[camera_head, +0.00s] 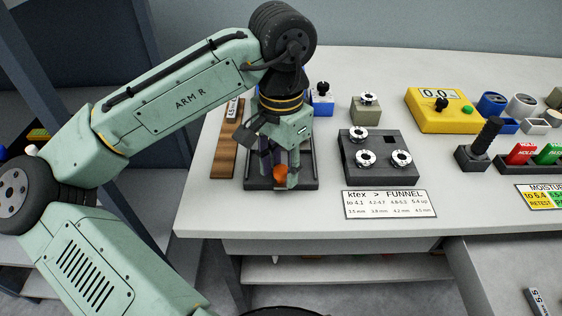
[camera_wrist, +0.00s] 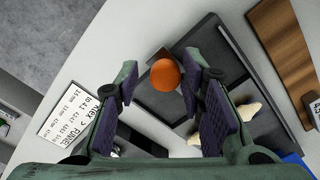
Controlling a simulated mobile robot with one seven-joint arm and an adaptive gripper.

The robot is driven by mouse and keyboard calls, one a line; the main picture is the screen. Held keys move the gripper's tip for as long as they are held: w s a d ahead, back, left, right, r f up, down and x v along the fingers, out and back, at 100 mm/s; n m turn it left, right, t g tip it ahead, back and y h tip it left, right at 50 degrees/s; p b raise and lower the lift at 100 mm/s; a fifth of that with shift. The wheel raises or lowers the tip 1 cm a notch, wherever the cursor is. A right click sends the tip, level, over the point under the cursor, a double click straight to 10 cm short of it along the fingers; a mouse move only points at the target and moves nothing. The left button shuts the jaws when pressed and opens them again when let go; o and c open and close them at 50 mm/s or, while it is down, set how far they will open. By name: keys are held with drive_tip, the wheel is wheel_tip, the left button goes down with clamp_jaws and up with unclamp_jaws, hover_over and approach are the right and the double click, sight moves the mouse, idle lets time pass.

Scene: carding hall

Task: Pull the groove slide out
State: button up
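The groove slide shows as a dark flat plate with an orange ball knob (camera_head: 280,176) at its near end. The plate sits in a dark frame (camera_head: 312,172) on the white table. In the wrist view the orange knob (camera_wrist: 165,74) appears between my fingers, with visible space on both sides. My gripper (camera_head: 278,172) points down over the frame and is open. The wrist view also shows the open gripper (camera_wrist: 161,80). Pale fibre tufts (camera_wrist: 250,115) lie at the frame. My gripper hides much of the slide in the head view.
A wooden board (camera_head: 224,152) lies left of the frame. A dark block with several silver funnels (camera_head: 382,153) stands to the right. A ktex-funnel card (camera_head: 390,204) lies in front of it. A yellow meter (camera_head: 441,110) is further right. The table front is clear before the frame.

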drive_tip(key=shift+o, duration=0.6)
drive_tip(key=shift+w, duration=0.1)
drive_tip(key=shift+r, duration=0.15)
wheel_tip(320, 180, up, 12)
idle(0.4)
